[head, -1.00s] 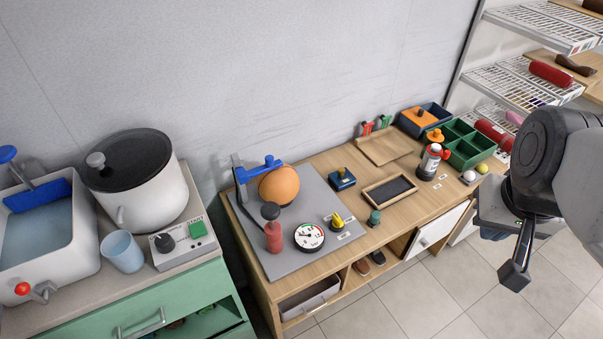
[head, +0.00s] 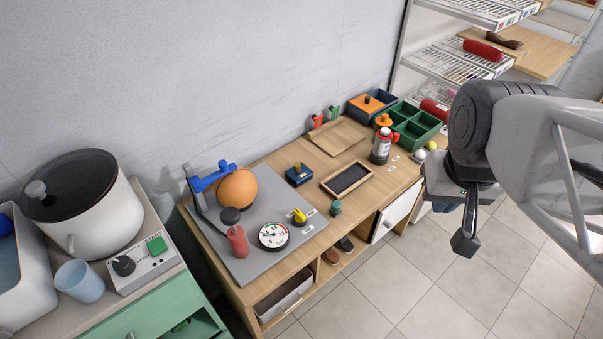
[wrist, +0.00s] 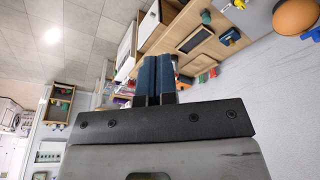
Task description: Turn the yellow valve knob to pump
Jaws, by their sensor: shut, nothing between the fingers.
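The yellow valve knob (head: 299,216) sits on the grey board (head: 262,248) at the near left part of the wooden bench, beside a small white label. Its setting is too small to read. My gripper (head: 464,244) hangs in the air to the right of the bench, well apart from the knob. In the wrist view its two dark blue fingers (wrist: 153,80) are together and empty.
On the bench are a dark-filled wooden tray (head: 346,180), a spray can (head: 381,146), a green divided box (head: 418,130) and a small teal knob (head: 335,208). A white pot (head: 100,215) stands on the left counter. The floor right of the bench is clear.

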